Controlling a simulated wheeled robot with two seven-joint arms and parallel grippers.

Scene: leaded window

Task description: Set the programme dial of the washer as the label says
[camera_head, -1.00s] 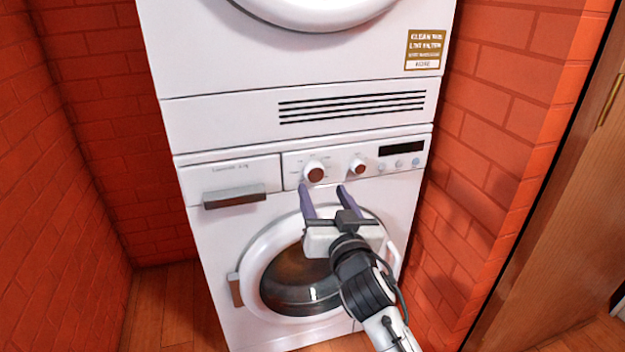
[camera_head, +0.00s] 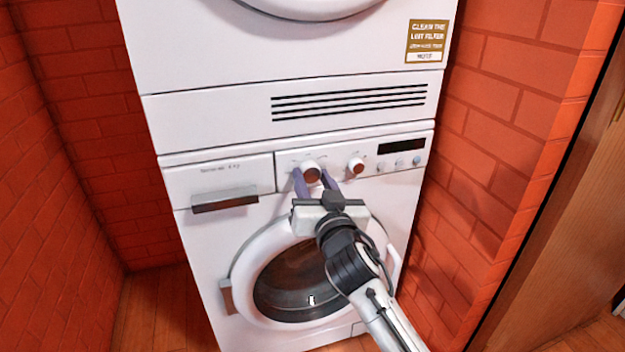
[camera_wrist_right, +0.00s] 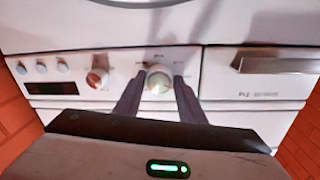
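The washer (camera_head: 215,240) stands below a dryer, with two round knobs on its panel. The larger left knob (camera_head: 311,172), white-rimmed with a brownish face, shows in the right wrist view (camera_wrist_right: 158,80) as a pale dial; marks around it are too small to read. My right gripper (camera_head: 315,181) is open, its two dark purple fingers at the lower edge of this knob. In the right wrist view the fingers (camera_wrist_right: 158,88) flank the dial, with narrow gaps; contact cannot be told. A label (camera_head: 427,41) on the dryer reads "Clean the lint filter". My left gripper is out of view.
A smaller knob (camera_head: 356,166) sits right of the large one, then a dark display (camera_head: 401,146) and small buttons. The drawer handle (camera_head: 225,203) is at left. Red brick walls (camera_head: 60,150) close both sides; a wooden door (camera_head: 560,240) is at right.

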